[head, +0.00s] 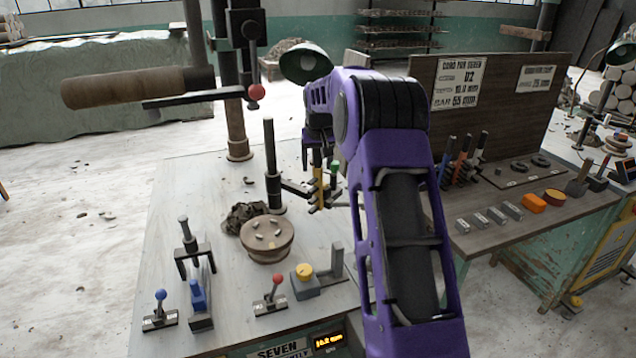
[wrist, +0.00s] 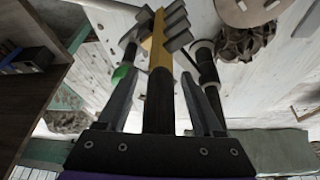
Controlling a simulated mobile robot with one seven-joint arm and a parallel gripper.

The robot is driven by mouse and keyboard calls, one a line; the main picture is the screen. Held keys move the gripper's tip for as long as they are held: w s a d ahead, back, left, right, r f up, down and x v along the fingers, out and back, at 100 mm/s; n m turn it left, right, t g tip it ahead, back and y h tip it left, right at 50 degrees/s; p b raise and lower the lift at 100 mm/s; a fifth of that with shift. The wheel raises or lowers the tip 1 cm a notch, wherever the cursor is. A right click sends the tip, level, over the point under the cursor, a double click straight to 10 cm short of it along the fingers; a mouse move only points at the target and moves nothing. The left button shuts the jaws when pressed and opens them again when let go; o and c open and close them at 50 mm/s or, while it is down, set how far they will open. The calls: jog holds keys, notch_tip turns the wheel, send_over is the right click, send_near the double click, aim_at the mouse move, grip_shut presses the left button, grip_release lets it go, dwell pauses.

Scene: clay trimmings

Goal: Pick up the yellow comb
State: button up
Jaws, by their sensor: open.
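The yellow comb (head: 319,190) has a yellow shaft, a dark handle and grey teeth, and stands upright with its teeth low, near the back right of the pale worktable. It also shows in the wrist view (wrist: 158,50), its dark handle running back between my fingers. My gripper (wrist: 158,80) is open, with one finger on each side of the handle and a gap visible on both sides. In the head view my gripper (head: 320,146) is partly hidden by my purple arm. What supports the comb is not clear.
A green-marked tool (head: 334,168) stands close beside the comb. A black post (head: 270,165) and a round wooden block (head: 266,240) with clay bits are to the left. Other combs (head: 462,160) stand on the side bench by an upright board (head: 500,105).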

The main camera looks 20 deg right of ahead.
grip_shut()
jog(key=shift+r, duration=0.1)
dwell(1.2)
